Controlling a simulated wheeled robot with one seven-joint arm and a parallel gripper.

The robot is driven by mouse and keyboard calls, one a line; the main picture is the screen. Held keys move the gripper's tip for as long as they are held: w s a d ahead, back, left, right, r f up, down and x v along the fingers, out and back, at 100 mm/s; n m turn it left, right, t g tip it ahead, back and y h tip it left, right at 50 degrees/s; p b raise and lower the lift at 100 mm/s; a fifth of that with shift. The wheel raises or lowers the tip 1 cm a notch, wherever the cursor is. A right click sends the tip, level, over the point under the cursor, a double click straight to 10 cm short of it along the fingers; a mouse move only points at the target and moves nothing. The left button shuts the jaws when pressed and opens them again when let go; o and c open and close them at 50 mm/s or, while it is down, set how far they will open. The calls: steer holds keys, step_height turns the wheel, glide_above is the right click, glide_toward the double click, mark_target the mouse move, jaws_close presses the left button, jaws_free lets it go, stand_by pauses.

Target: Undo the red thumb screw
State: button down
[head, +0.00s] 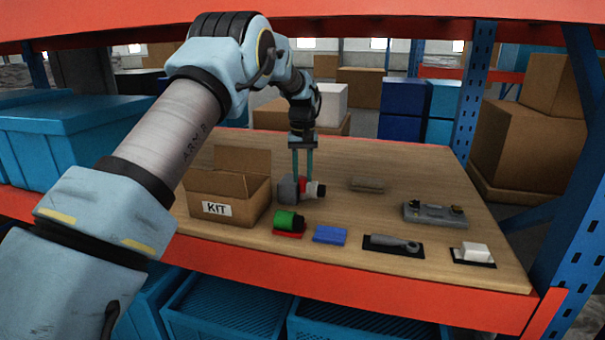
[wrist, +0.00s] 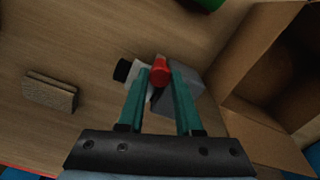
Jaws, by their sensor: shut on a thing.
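The red thumb screw (wrist: 160,71) shows in the wrist view between the tips of my gripper (wrist: 161,76). It sits on a grey block (wrist: 185,80) with a white and black fitting (wrist: 128,71) at its side. In the head view the same red part (head: 306,187), grey block (head: 288,189) and white and black end (head: 318,189) stand on the table just right of the box. My gripper (head: 303,176) points down from above, its teal fingers shut on the screw. The fingers hide part of the screw and block.
An open cardboard KIT box (head: 228,206) stands close on the left. In front lie a green cylinder (head: 288,221), a blue pad (head: 330,235) and a grey tool (head: 395,244). A tan block (head: 367,184), a grey fixture (head: 435,214) and a white block (head: 474,251) are to the right.

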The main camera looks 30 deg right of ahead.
mark_target(303, 178)
steer(key=n, duration=0.4)
steer(key=shift+n, duration=0.3)
steer(key=n, duration=0.3)
steer(key=shift+n+p, duration=0.35)
steer(key=shift+n, duration=0.05)
steer(key=n, duration=0.4)
steer(key=shift+p, duration=0.3)
steer(key=n, duration=0.4)
steer(key=shift+n+p, duration=0.3)
steer(key=shift+n, duration=0.1)
steer(key=c, duration=0.6)
jaws_free()
steer(key=shift+r, duration=0.1)
step_height(303, 178, up, 7)
steer(key=b, duration=0.3)
steer(key=shift+r, duration=0.15)
